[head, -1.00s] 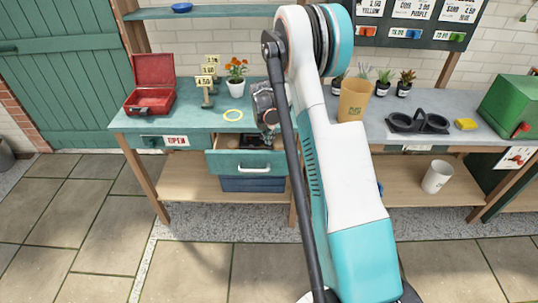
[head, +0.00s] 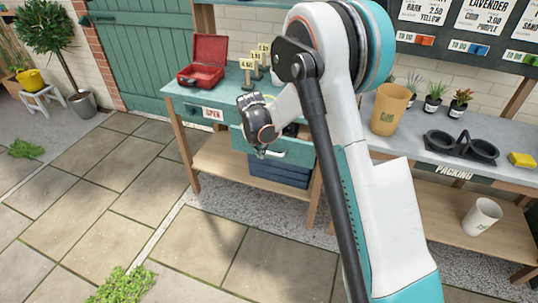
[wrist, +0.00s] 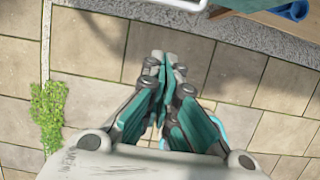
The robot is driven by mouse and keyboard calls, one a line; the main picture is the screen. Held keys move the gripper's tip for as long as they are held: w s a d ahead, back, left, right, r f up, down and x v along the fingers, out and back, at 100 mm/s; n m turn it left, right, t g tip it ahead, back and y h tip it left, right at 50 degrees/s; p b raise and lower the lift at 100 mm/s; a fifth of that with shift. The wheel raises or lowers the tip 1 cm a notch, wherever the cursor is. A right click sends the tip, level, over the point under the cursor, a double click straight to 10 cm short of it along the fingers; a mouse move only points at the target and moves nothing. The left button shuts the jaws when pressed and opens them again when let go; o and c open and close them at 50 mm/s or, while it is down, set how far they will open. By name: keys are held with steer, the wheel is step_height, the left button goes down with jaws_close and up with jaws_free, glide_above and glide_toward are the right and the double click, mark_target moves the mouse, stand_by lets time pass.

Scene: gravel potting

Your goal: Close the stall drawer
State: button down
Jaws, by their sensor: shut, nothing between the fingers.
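The stall drawer (head: 301,154) has a teal front with a pale handle. It stands pulled out under the left counter, and a dark strip of its inside shows above the front. My gripper (head: 262,152) is in front of the drawer, near the handle, and hides the left part of the front. In the wrist view my gripper (wrist: 164,62) is shut and empty, pointing over the paving. The pale handle (wrist: 184,4) crosses the top edge of that view, apart from the fingertips. I cannot tell the exact gap.
A blue crate (head: 277,172) sits on the shelf below the drawer. A red cash box (head: 204,61) and price signs stand on the counter (head: 185,90). A brown pot (head: 391,108) and a black double holder (head: 461,147) stand to the right.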

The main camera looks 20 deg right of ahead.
steer(key=w+d+f+b, duration=0.4)
steer(key=w+f, duration=0.1)
steer(key=f, duration=0.4)
steer(key=shift+w, duration=0.1)
